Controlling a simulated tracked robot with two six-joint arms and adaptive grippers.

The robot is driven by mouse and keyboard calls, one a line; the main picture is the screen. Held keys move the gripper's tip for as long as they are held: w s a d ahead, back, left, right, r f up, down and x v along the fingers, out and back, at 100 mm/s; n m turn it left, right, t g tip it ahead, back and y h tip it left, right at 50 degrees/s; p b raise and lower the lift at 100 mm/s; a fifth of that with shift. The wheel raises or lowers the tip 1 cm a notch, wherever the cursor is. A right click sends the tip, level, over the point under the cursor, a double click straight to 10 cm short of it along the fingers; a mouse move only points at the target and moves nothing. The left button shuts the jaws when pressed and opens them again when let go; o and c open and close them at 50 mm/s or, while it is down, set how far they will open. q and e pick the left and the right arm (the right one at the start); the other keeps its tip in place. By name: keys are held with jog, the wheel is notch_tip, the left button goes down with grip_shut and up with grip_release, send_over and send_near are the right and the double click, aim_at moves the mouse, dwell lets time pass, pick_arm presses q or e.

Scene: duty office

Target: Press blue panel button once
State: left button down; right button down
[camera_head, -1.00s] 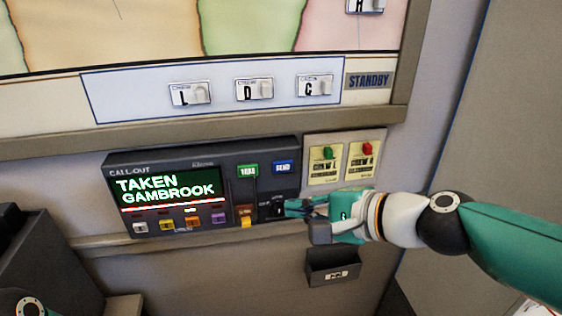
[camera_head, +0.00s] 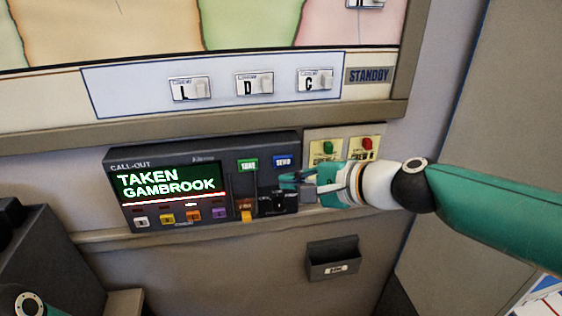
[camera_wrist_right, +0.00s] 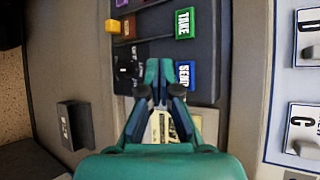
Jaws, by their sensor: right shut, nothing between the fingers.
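The blue button, labelled SEND (camera_head: 283,161), sits at the upper right of the dark CALL-OUT panel (camera_head: 240,148). A green button (camera_head: 247,165) is to its left. My right gripper (camera_head: 286,180) is shut and empty, its tips just below the blue button in the head view. In the right wrist view the shut fingertips (camera_wrist_right: 158,70) are beside the blue button (camera_wrist_right: 186,73), covering part of its left edge. I cannot tell whether they touch the panel. The panel's screen (camera_head: 168,184) reads TAKEN GAMBROOK. My left gripper is out of view.
A row of small coloured buttons (camera_head: 193,215) runs under the screen, and an orange lever (camera_head: 247,214) is near the gripper. Yellow cards with a green and a red switch (camera_head: 368,144) are right of the panel. A small dark holder (camera_head: 332,258) hangs below.

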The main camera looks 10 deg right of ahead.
aim_at(275, 167)
jog(key=shift+w, duration=1.45)
dwell(0.4)
jog(key=shift+w+r, duration=0.1)
jog(key=shift+w, duration=0.25)
jog(key=shift+w, duration=0.4)
dwell(0.6)
jog(key=shift+s, duration=0.8)
jog(key=shift+s+b, duration=0.3)
jog(key=shift+s, duration=2.25)
